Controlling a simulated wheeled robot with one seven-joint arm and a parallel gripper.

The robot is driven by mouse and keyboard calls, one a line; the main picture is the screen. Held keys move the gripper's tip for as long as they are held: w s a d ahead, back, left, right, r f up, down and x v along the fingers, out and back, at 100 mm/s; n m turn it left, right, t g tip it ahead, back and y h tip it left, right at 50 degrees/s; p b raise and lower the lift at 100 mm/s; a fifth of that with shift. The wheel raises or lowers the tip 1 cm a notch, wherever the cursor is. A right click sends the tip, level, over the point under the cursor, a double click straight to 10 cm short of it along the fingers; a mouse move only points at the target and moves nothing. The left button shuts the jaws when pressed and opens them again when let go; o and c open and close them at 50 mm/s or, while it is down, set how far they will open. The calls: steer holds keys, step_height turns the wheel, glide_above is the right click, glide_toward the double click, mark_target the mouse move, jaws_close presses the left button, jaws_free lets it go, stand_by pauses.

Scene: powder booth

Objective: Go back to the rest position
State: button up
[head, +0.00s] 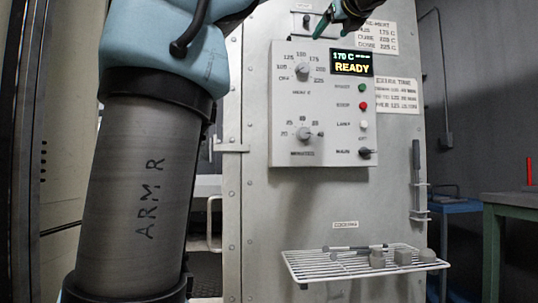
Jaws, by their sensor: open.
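My gripper (333,20) is at the top edge of the head view, partly cut off, in front of the cabinet just above the control panel. Its jaws are open, and I see nothing between them. A green-tipped finger points down and left, close to the panel's top edge; I cannot tell whether it touches. My arm fills the left of the view. The control panel (285,120) has two dials, a display (352,62) reading 170 C and READY, and a column of coloured buttons with a black switch (366,153) at the bottom.
A wire rack (310,270) holding several small grey parts juts out from the cabinet (255,220) below the panel. A door handle (416,180) is on the cabinet's right edge. A green table (500,205) and a blue stand (455,208) are at right.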

steer(key=w+d+f+m+t+h, duration=0.15)
steer(key=w+f+m+h, duration=0.35)
steer(key=w+f+m, duration=0.95)
steer(key=s+a+f+m+g+h, duration=0.1)
steer(key=a+f+m+g, duration=0.15)
steer(key=f+m, duration=0.65)
steer(key=s+a+f+m+g+h, duration=0.1)
steer(key=f+m+g, duration=0.35)
steer(key=f, duration=0.85)
steer(key=s+a+f+m+g+y, duration=0.1)
steer(key=s+a+f+m+g, duration=0.3)
steer(key=f, duration=0.6)
steer(key=s+a+f+m+g+y, duration=0.1)
steer(key=s+a+f+m, duration=0.4)
steer(key=f, duration=0.6)
steer(key=s+a+f+m+g+y, duration=0.1)
steer(key=s+a+f+m+g, duration=0.15)
steer(key=s+a+f, duration=0.45)
steer(key=s+a+f+m+g+y, duration=0.1)
steer(key=s+a+f+g, duration=0.35)
steer(key=s, duration=0.55)
step_height(320, 180, up, 27)
steer(key=p, duration=2.7)
steer(key=shift+w, duration=0.45)
steer(key=shift+f+t, duration=0.1)
steer(key=shift+t, duration=0.15)
steer(key=shift+c, duration=0.2)
